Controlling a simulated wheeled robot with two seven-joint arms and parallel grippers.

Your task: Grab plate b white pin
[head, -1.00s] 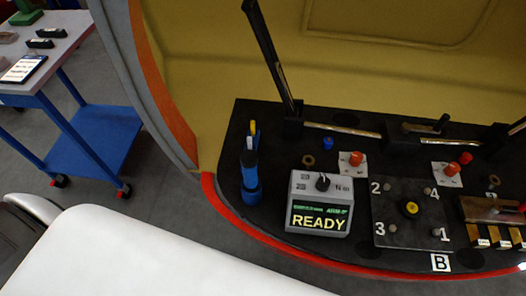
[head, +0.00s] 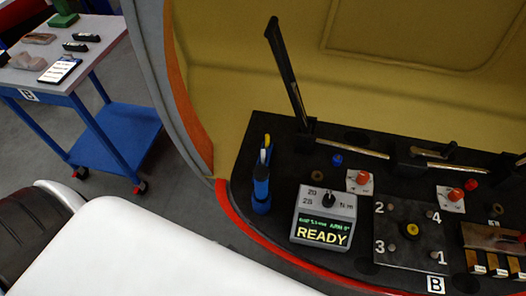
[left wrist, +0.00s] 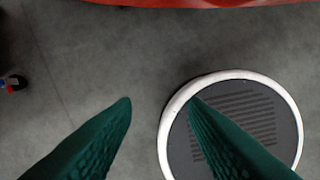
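Plate B is a dark square plate (head: 411,233) on the black console, with the numbers 1 to 4 at its corners, grey studs beside them and a yellow-ringed knob in the middle. A white B label (head: 436,285) lies at its front edge. I cannot make out a white pin on it. A blue holder (head: 261,188) left of the plate has thin yellow and pale tips sticking up. My left gripper (left wrist: 160,99) shows in its wrist view with two green fingers apart and nothing between them, above grey floor. Neither gripper shows in the head view.
A grey READY box (head: 325,217) stands between the holder and plate. Orange knobs on white plates (head: 359,181), a tall black lever (head: 287,75) and a wooden block (head: 490,236) share the console. A blue cart (head: 110,130) stands left. A red edge (head: 240,224) borders the console.

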